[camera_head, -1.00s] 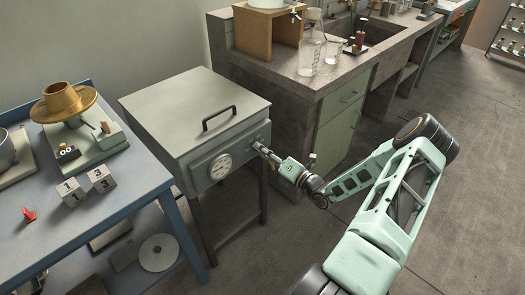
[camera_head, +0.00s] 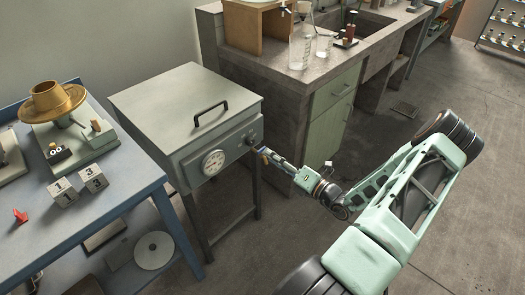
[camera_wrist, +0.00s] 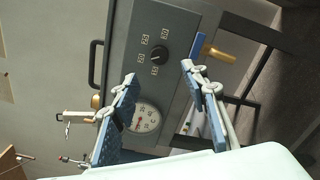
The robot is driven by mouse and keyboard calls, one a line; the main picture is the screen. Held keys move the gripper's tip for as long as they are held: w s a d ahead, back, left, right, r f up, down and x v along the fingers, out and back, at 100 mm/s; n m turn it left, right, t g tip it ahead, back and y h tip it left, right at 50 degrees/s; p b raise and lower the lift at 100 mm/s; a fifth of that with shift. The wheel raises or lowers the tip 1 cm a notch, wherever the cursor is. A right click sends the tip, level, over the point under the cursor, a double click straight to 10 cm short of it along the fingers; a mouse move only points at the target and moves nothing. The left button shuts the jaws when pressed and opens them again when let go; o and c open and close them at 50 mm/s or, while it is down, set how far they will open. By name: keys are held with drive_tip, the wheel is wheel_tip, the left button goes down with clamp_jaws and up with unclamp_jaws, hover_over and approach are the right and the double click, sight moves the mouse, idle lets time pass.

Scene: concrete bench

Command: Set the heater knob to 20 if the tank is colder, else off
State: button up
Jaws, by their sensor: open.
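The grey tank (camera_head: 150,105) has a lid with a black handle and stands on dark legs. Its front panel carries a round white gauge (camera_head: 213,162) with a red mark, also in the wrist view (camera_wrist: 146,118); its reading is too small to tell. My gripper (camera_head: 264,152) is open and empty in front of the panel. In the wrist view its fingers (camera_wrist: 158,72) are apart, with the knob beyond their tips, not touched.
A brass-coloured handle (camera_wrist: 220,55) with a blue bar is beside the knob in the wrist view. A blue table (camera_head: 115,205) with number blocks (camera_head: 93,179) stands left. A stone bench (camera_head: 285,65) with glassware stands behind right. Floor at right is clear.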

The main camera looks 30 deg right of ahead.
drive_tip(key=shift+v, duration=1.55)
drive_tip(key=shift+a, duration=0.1)
